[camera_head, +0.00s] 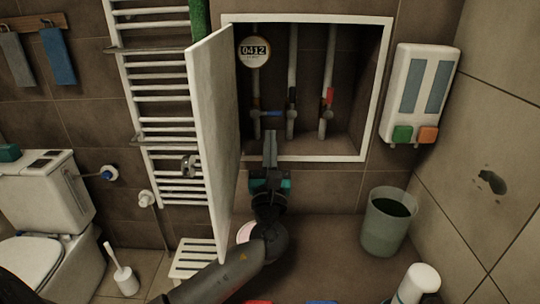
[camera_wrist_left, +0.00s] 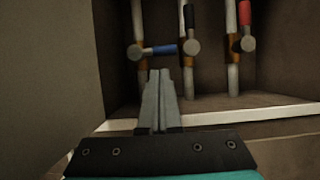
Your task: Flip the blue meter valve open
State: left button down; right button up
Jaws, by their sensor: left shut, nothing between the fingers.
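The blue meter valve (camera_head: 271,113) is on the left pipe in the wall recess, below a round meter (camera_head: 254,52) reading 0412. Its blue handle points sideways to the right, across the upright pipe. It also shows in the left wrist view (camera_wrist_left: 163,49), with its round hub at the handle's left end. My left gripper (camera_head: 270,133) is shut and empty, its fingertips at the recess opening, just below the handle in the picture. In the left wrist view the fingertips (camera_wrist_left: 158,74) appear below the handle; contact cannot be told. My right gripper is not in view.
A black-handled valve (camera_head: 292,98) and a red-handled valve (camera_head: 329,98) are on the neighbouring pipes. The open white cabinet door (camera_head: 214,130) stands left of my left arm. The recess has a white frame (camera_head: 377,90). A bin (camera_head: 387,222) stands at lower right.

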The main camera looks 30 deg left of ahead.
aim_at(266, 112)
pick_arm(q)
jog(key=shift+x, duration=1.7)
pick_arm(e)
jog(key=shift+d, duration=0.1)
pick_arm(q)
jog(key=shift+w+d+r+n+g+y, duration=0.15)
jog(key=shift+n+g+y, duration=0.15)
jog(key=shift+n, duration=0.7)
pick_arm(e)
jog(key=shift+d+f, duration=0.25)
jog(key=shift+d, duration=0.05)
